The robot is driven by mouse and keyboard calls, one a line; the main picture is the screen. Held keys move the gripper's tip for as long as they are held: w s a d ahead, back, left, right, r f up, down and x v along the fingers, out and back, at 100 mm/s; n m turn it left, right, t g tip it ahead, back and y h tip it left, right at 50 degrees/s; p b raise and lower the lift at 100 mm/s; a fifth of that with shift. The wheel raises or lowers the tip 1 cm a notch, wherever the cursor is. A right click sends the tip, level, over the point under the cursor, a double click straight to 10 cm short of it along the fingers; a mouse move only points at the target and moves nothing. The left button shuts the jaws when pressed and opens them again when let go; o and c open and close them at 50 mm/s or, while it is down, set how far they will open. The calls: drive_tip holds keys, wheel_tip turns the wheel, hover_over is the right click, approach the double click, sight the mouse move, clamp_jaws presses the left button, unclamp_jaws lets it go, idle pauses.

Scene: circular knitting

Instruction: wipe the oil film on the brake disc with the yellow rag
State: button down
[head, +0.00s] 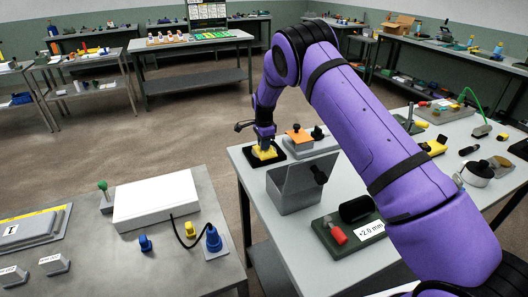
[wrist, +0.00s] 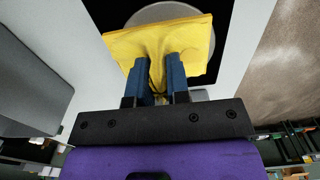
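The yellow rag (head: 264,153) is at the left end of the light table on the right. In the wrist view the rag (wrist: 120,46) is spread out, with a fold bunched between the two blue fingers of my gripper (wrist: 160,62). My gripper (head: 265,141) is shut on that fold and points down. The grey brake disc (wrist: 164,12) lies under the rag on a black square base (wrist: 225,12); only parts of its rim show. Whether the rag presses on the disc is hard to tell. No oil film is visible; the rag covers most of the disc.
A grey box (head: 296,192) with a slanted face stands close in front of the disc's base. Beside the base is a grey block with an orange piece (head: 299,135). A dark green board (head: 335,238) with a red-handled item lies nearer. The table's left edge is close.

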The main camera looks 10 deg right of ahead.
drive_tip(key=shift+r, duration=0.15)
drive_tip(key=shift+r, duration=2.35)
